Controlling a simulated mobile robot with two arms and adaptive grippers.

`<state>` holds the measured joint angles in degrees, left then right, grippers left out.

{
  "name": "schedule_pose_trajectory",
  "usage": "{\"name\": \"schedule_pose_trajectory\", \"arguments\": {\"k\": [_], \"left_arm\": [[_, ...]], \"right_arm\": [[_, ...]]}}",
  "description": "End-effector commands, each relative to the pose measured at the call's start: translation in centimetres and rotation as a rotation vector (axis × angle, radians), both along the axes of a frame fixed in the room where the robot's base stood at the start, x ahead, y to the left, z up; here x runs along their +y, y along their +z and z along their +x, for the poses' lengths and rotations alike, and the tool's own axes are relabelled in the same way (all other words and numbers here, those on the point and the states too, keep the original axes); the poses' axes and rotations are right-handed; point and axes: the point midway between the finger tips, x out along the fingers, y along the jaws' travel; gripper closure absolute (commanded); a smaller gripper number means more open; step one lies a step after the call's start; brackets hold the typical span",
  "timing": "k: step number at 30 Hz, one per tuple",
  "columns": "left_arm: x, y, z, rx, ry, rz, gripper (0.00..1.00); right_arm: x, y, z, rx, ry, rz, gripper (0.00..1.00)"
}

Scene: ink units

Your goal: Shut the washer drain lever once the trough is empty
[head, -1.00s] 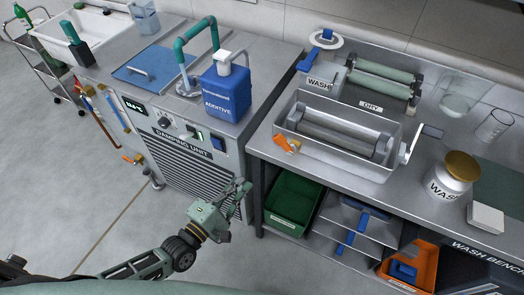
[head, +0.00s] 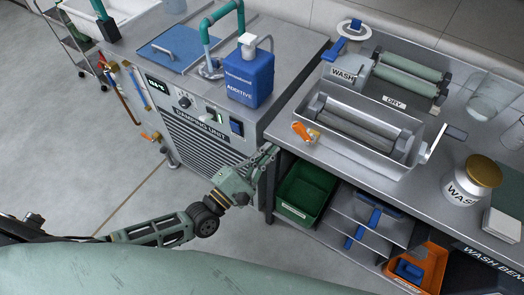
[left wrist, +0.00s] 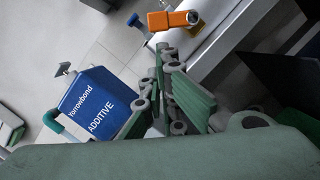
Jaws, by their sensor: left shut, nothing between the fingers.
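The washer trough (head: 340,150) is a metal box with a roller inside, on the bench. I cannot tell whether liquid lies in it. The orange drain lever (head: 303,132) sits at the trough's front left corner, near the bench edge. It also shows in the left wrist view (left wrist: 178,19), beyond the fingertips. My left gripper (head: 268,154) is shut and empty, in front of the gap between damping unit and bench, below and left of the lever and apart from it. My right gripper is not in view.
The damping unit (head: 190,140) stands left of the bench with a blue additive bottle (head: 250,80) on top. A green bin (head: 305,193) and an orange bin (head: 425,265) sit under the bench. A crank handle (head: 440,140) juts from the trough's right.

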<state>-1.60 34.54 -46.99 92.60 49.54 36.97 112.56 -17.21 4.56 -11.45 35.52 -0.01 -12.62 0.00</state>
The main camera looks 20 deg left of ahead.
Motion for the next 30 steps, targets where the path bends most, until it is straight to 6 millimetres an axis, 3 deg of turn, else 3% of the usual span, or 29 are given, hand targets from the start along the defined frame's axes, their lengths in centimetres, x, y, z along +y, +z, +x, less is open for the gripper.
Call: {"name": "schedule_pose_trajectory", "arguments": {"k": [6,11,30], "left_arm": [[-1.9,1.0,3.5,-0.002,-0.001,0.0,1.0],[-2.6,1.1,5.0,-0.001,-0.001,0.001,1.0],[-2.8,1.4,5.4,-0.008,-0.001,0.025,1.0]], "right_arm": [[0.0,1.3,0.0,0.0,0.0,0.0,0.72],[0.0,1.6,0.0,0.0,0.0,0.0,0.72],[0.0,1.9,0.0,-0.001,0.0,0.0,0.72]]}}
